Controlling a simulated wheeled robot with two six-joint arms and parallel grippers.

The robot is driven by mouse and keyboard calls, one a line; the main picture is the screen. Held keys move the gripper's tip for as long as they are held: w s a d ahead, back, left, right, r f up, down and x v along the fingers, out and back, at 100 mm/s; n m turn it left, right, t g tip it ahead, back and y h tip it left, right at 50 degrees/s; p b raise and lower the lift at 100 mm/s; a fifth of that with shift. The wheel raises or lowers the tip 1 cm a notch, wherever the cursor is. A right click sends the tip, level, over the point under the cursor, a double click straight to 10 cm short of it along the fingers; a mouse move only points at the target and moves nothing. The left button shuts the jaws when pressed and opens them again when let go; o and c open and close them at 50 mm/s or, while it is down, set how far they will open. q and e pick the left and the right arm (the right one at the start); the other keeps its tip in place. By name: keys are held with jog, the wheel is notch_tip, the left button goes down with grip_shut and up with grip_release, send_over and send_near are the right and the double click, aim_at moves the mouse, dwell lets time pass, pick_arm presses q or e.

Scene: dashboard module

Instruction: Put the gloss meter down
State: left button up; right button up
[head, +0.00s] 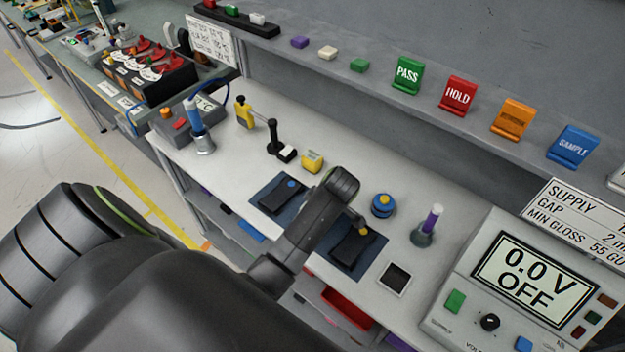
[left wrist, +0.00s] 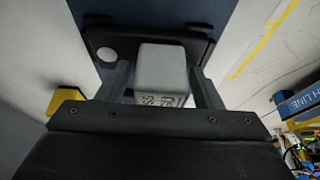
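The gloss meter (left wrist: 162,70) is a pale grey block with dark lettering, seen in the left wrist view. Behind the block is a dark flat plate (left wrist: 104,34) with a round pale spot, on a blue mat. I cannot tell whether the meter touches the plate. In the head view my left arm reaches over the bench and hides the meter and most of the hand. My right gripper is in neither view.
A display unit (head: 535,275) reads "0.0 V OFF". Coloured signs stand on the shelf.

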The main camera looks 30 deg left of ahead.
pick_arm(q)
jog(key=shift+w+d+r, duration=0.1)
jog(key=shift+d+r, duration=0.1)
jog(key=shift+r, duration=0.4)
jog(key=b+v, duration=0.1)
jog(key=v, duration=0.4)
jog(key=shift+r, duration=0.1)
jog(key=shift+p+v, duration=2)
jog(key=shift+v, duration=0.95)
